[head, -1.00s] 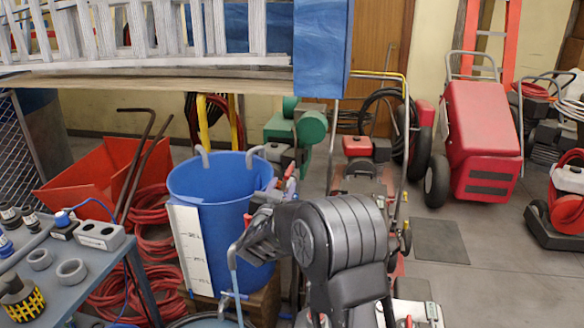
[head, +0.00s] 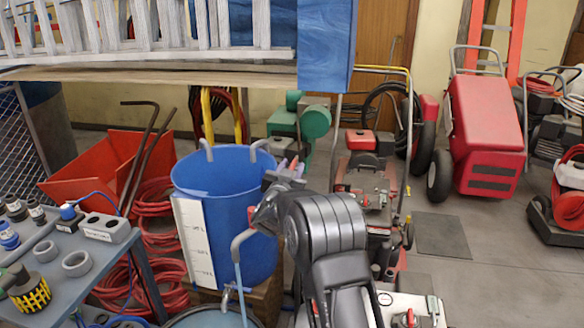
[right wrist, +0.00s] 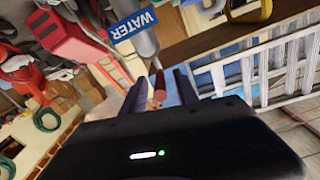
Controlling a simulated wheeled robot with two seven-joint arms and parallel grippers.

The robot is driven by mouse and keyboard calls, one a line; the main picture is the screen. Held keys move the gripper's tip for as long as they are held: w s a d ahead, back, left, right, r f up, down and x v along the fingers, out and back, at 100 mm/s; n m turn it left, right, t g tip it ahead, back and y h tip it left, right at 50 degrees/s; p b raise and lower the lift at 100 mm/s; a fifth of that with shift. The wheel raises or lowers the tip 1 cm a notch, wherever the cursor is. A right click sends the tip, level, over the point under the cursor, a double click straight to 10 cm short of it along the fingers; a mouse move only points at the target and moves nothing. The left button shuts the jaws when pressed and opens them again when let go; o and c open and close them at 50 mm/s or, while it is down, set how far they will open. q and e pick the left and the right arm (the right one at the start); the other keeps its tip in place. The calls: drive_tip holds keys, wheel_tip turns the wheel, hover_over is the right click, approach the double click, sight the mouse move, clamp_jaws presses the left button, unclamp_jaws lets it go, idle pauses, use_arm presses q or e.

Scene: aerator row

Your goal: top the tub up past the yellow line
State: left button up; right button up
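A large blue tub (head: 205,178) stands upright in the middle of the head view, with a white scale strip (head: 196,243) down its front. I cannot make out a yellow line or the water level inside. A small tap (head: 228,293) is low on its front. A grey hooked spout (head: 240,240) hangs before it, with a thin light-blue stream or hose below. My right gripper (head: 285,172) is at the tub's right rim. In the right wrist view its fingers (right wrist: 158,92) stand apart, with a red grip (right wrist: 159,82) showing between them; contact is unclear. My left gripper is out of view.
A round vessel (head: 205,318) shows at the bottom edge. A grey cart (head: 100,262) with fittings is at left, near red hoses (head: 160,232). A red machine (head: 368,182) stands close right of my arm. A WATER sign (right wrist: 134,24) is in the wrist view.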

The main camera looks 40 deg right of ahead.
drive_tip(key=shift+w+d, duration=0.15)
drive_tip(key=shift+d, duration=0.05)
drive_tip(key=shift+c, duration=0.3)
clamp_jaws()
idle(1.1)
